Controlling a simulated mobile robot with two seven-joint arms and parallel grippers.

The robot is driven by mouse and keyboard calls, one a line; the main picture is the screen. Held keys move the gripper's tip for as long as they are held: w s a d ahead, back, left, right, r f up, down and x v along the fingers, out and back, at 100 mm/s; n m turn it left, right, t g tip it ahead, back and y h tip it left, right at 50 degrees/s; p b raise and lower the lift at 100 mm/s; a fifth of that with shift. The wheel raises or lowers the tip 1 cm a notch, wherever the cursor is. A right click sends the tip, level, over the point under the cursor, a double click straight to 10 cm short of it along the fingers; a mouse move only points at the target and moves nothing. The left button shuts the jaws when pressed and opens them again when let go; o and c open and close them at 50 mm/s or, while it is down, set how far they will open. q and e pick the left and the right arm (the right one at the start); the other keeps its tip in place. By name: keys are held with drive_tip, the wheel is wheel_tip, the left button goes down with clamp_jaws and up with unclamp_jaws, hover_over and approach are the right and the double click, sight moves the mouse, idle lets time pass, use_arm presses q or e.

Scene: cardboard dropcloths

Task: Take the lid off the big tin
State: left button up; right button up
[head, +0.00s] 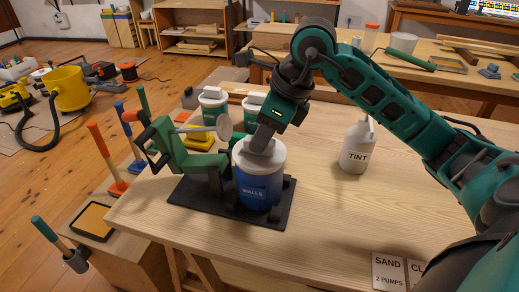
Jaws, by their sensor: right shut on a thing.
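The big tin (259,190) has a blue label reading WALLS and stands upright on a black base plate (215,203). Its white lid (272,163) sits on top of the tin. My right gripper (262,150) comes down from above and is shut on the lid at its middle. Its fingertips and the exact grip point are partly hidden. My left gripper is out of view.
A green clamp-like stand (185,158) with a round pale disc is fixed to the plate, close left of the tin. Two smaller white-lidded tins (213,103) stand behind. A white TINT bottle (357,147) stands to the right. The right tabletop is mostly clear.

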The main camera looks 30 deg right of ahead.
clamp_jaws()
drive_tip(key=shift+r, duration=0.15)
